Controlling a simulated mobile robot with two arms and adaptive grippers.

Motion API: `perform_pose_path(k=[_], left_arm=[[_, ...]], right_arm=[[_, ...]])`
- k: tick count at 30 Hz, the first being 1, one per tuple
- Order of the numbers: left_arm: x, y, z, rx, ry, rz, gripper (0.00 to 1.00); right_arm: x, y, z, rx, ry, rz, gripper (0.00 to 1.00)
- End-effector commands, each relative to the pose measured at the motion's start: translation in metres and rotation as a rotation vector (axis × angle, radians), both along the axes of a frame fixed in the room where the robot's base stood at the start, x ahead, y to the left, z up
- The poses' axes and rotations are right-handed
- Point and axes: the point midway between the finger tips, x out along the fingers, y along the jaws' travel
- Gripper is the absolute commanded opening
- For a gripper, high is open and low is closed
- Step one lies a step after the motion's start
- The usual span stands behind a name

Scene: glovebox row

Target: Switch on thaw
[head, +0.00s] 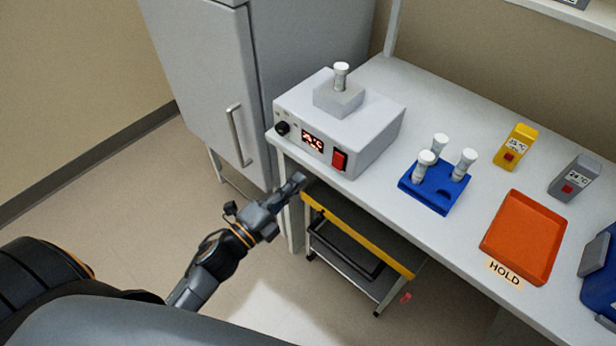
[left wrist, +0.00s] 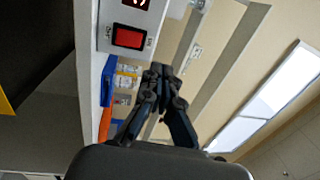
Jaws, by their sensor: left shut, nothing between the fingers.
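The thaw unit is a white box (head: 345,132) at the left end of the bench. Its front has a black knob (head: 283,128), a lit red display (head: 312,141) and a red rocker switch (head: 340,160). The switch also shows in the left wrist view (left wrist: 129,37), at the upper left. A white-capped vial (head: 341,74) stands in the block on top of the unit. My left gripper (head: 297,183) is shut and empty, in front of the bench edge, below and left of the switch and apart from it. My right gripper is not in view.
A blue rack (head: 435,190) with three vials, an orange tray (head: 523,238) by a HOLD label, and yellow (head: 515,147) and grey (head: 574,178) timers stand on the bench. A cart (head: 355,262) is under it. A grey cabinet (head: 205,80) stands left.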

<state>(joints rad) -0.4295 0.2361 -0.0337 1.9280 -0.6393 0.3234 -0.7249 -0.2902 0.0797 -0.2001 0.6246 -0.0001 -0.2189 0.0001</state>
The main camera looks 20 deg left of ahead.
Motion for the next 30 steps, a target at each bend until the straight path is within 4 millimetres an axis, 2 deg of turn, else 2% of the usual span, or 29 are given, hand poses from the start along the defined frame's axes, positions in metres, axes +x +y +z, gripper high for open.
perform_pose_path(k=[3, 7, 13, 24, 26, 28, 30], left_arm=[[-0.014, 0.005, 0.001, -0.001, 0.001, 0.0, 0.0], [-0.021, 0.008, 0.004, 0.0, 0.0, 0.0, 0.0], [-0.022, 0.008, 0.005, 0.0, 0.0, 0.0, 0.0], [-0.021, 0.008, 0.004, -0.002, 0.002, 0.001, 0.0], [-0.021, 0.009, -0.002, -0.011, 0.017, 0.005, 0.0], [-0.019, 0.013, -0.019, -0.041, 0.063, 0.021, 0.0], [-0.017, 0.019, -0.051, -0.097, 0.146, 0.049, 0.0]], right_arm=[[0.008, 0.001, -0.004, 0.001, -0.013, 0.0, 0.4], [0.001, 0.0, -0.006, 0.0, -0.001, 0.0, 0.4], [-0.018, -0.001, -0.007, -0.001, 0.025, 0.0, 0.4], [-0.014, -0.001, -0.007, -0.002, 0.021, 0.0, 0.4], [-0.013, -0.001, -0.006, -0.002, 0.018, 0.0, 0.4], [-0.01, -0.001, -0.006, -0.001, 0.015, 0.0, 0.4], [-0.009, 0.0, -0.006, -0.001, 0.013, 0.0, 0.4]])
